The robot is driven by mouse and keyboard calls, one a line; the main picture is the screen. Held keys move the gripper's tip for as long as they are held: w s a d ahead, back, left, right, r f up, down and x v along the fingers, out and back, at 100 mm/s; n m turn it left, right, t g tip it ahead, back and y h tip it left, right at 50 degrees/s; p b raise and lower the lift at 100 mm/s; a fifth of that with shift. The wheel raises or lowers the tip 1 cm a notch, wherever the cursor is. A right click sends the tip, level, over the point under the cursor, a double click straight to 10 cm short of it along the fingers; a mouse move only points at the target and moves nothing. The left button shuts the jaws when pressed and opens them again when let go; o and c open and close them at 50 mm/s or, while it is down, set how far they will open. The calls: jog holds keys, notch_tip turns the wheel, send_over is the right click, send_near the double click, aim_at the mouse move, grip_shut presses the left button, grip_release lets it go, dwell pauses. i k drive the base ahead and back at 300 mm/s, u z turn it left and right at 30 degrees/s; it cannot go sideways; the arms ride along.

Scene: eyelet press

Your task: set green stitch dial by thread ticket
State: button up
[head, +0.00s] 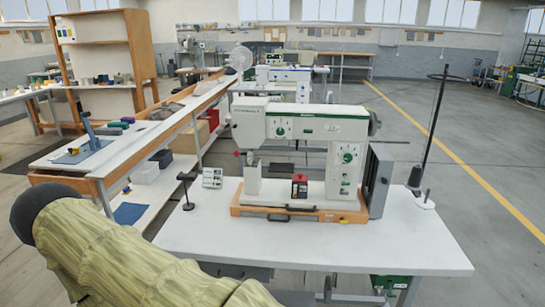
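A white sewing machine (300,122) stands on a wooden base (250,211) on the white table (330,250). A round dial with green markings (347,157) is on the right part of its front. A second, smaller dial with green markings (279,131) is at the upper left of the front. Their settings are too small to read. A small white card with green and dark marks (212,178) stands at the table's left; I cannot tell whether it is the thread ticket. My gripper is not in view.
A yellow-green sleeved shape with a dark end, seemingly my arm, fills the lower left. A red-and-black box (299,187) stands before the machine. A black post (187,191) is at left, a thread stand (432,130) at right. The table front is clear.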

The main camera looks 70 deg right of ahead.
aim_at(349, 158)
jog(key=u, duration=0.75)
jog(key=i, duration=0.55)
jog(key=z, duration=2.8)
